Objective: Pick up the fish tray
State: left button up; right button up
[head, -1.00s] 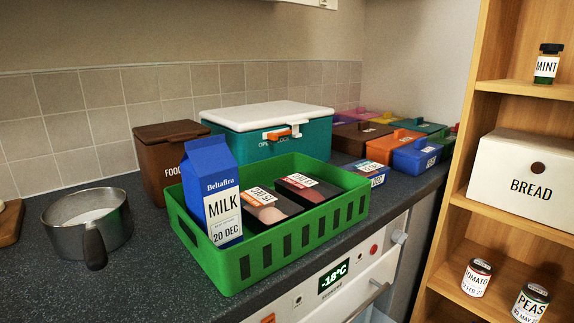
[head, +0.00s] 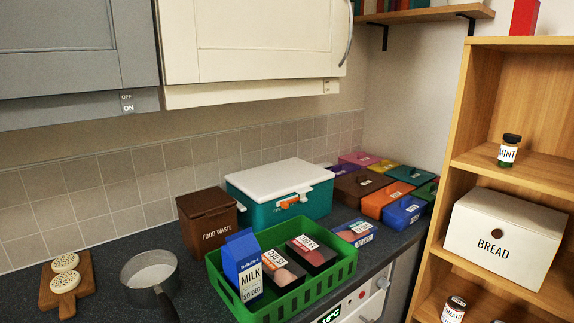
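A green basket (head: 340,272) stands on the dark counter. It holds a blue milk carton (head: 240,262) and two black packaged trays side by side. The left packaged tray (head: 284,272) shows pinkish contents beside its label, and the right packaged tray (head: 312,253) shows dark reddish contents. A third flat pack (head: 355,232) with a white label lies on the counter behind the basket's right end. The small labels are too blurred to tell which one is fish. Neither of my grippers is in view.
A brown food waste bin (head: 207,224) and a teal box with a white lid (head: 282,190) stand behind the basket. A saucepan (head: 148,272) and a wooden board (head: 82,286) are at left. Cupboards (head: 250,40) hang above; a wooden shelf unit (head: 520,100) stands at right.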

aim_at(359, 232)
jog(key=k+l+z, duration=0.35)
jog(key=l+z, duration=0.15)
jog(key=l, duration=0.15)
jog(key=k+l+z, duration=0.2)
jog(key=l, duration=0.15)
jog(key=i, duration=0.05)
